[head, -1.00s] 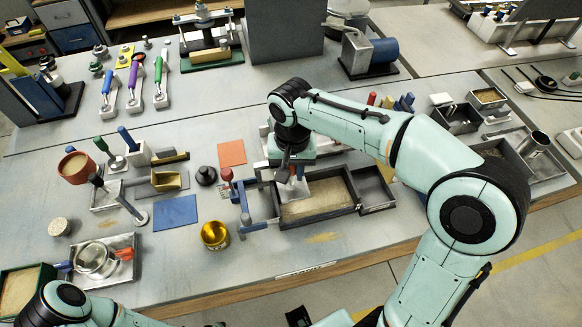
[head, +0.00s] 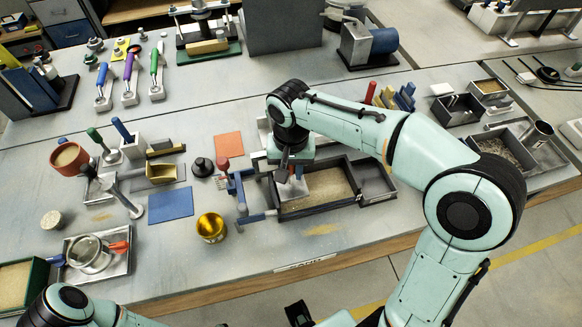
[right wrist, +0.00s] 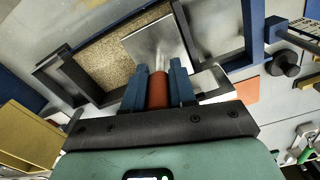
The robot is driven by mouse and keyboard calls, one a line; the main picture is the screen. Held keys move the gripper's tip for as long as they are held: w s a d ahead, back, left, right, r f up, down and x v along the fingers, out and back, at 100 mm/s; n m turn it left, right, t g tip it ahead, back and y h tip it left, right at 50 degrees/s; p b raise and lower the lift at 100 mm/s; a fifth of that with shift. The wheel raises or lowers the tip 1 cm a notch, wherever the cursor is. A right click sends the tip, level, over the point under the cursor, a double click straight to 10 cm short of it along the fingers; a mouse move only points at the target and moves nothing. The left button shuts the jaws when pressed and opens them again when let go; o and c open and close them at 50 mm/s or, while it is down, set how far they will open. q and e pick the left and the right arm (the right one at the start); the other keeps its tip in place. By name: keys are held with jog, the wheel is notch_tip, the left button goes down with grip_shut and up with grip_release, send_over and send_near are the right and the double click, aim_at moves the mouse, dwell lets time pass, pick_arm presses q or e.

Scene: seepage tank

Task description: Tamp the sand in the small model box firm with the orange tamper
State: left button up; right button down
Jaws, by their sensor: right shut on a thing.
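The small model box (head: 318,210) is a dark-walled box of tan sand (head: 328,186) on the bench, right of centre in the head view. My right gripper (head: 291,171) is over its left end. In the right wrist view the gripper (right wrist: 158,88) is shut on the orange handle of the tamper (right wrist: 157,92). The tamper's square metal plate (right wrist: 150,45) lies over the sand at one end of the box, close to the wall. I cannot tell whether it presses on the sand or hovers just above.
A blue frame with a red knob (head: 222,164) stands just left of the box. A smaller dark tray (head: 375,182) adjoins its right side. A gold cup (head: 211,227) and a blue mat (head: 170,205) lie further left. The bench front is mostly clear.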

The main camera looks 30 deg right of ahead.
aim_at(291, 184)
pick_arm(q)
jog(key=shift+s+f+b, duration=0.35)
jog(key=shift+f+b, duration=0.45)
jog(key=shift+f, duration=0.05)
jog(key=shift+s+f+b, duration=0.3)
jog(key=shift+f+b, duration=0.5)
pick_arm(e)
jog(key=shift+f, duration=2.4)
pick_arm(q)
jog(key=shift+f, duration=0.1)
pick_arm(e)
jog(key=shift+s+f, duration=0.1)
jog(key=shift+f, duration=0.1)
notch_tip(291, 184, up, 6)
jog(key=p, duration=0.4)
jog(key=shift+r+p, duration=0.2)
jog(key=shift+p, duration=0.15)
pick_arm(q)
jog(key=r, duration=0.1)
jog(key=w+r, duration=0.1)
jog(key=r, duration=0.1)
jog(key=w+r, duration=0.1)
jog(key=r, duration=0.1)
jog(key=shift+w+r, duration=0.1)
jog(key=shift+d, duration=0.15)
pick_arm(e)
jog(key=shift+d, duration=0.1)
